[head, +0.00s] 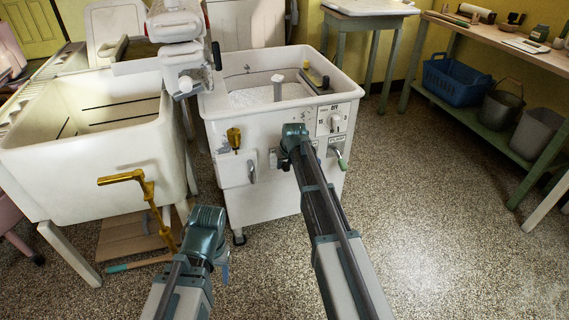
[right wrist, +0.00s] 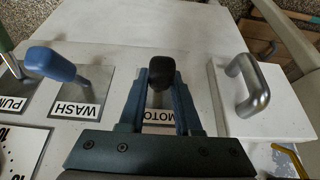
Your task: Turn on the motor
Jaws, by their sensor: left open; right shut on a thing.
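The white wringer washer (head: 235,205) stands in the middle of the head view. In the right wrist view, the black-knobbed motor lever (right wrist: 161,70) rises by a plate reading "MOTO", the rest covered. My right gripper (right wrist: 160,85) is shut on this lever, a finger on each side of the knob. In the head view, my right gripper (head: 283,155) is at the washer's front, and its wrist hides the lever. My left gripper (head: 222,262) is open and low, in front of the washer and apart from it; its fingers are mostly hidden.
In the right wrist view, the blue wash lever (right wrist: 55,66) is left of the motor lever and a metal handle (right wrist: 250,85) right of it. The green-tipped pump lever (head: 341,160) sits below a dial (head: 333,121). A cream sink (head: 90,165) stands left; floor is clear right.

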